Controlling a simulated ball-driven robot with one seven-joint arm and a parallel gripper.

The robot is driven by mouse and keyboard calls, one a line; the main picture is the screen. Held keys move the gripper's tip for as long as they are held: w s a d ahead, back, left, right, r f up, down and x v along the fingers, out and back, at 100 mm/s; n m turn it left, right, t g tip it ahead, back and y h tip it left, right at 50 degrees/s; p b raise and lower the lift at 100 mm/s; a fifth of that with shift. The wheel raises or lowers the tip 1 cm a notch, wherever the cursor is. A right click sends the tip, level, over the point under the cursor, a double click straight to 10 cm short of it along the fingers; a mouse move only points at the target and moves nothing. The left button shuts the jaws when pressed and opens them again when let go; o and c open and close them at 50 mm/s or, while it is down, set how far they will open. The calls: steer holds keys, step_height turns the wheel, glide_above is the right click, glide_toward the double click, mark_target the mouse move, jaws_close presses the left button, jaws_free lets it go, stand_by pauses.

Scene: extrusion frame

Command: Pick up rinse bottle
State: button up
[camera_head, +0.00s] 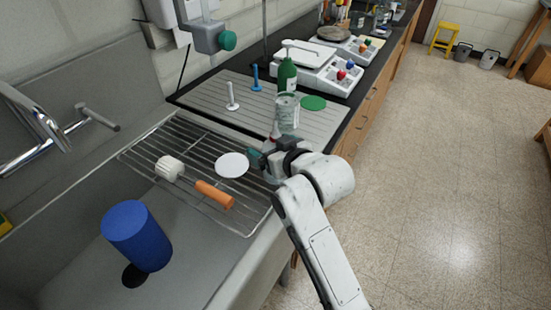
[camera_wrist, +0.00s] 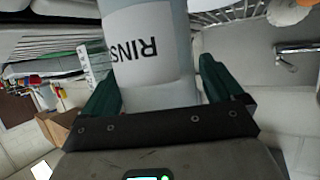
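The rinse bottle (camera_wrist: 152,50) is a pale grey cylinder with a white label reading "RINS", upside down in the wrist view. It stands between the two dark green fingers of my gripper (camera_wrist: 162,88), which lie close along both its sides. I cannot tell whether the fingers press on it or stand slightly apart. In the head view my gripper (camera_head: 262,153) is at the right end of the wire rack, by the grey mat's front edge. My wrist partly hides the bottle there, and a small red tip shows just above the gripper.
The wire rack (camera_head: 143,158) holds a white round lid (camera_head: 232,165), an orange-handled tool (camera_head: 214,194) and a white brush-like piece (camera_head: 169,168). A blue cylinder (camera_head: 137,237) is in the sink.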

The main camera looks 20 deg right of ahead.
mark_target(272, 137)
steer(key=c, duration=1)
steer(key=shift+c, duration=0.7)
steer(key=shift+r, duration=0.1)
steer(key=shift+r, duration=0.5)
step_height(272, 137, up, 2)
steer(key=shift+s+r+b, duration=0.15)
steer(key=shift+r+b, duration=0.1)
steer(key=shift+b, duration=0.2)
steer(key=w+r+p+v, duration=0.1)
steer(key=r+p+v, duration=0.2)
steer(key=v, duration=1.3)
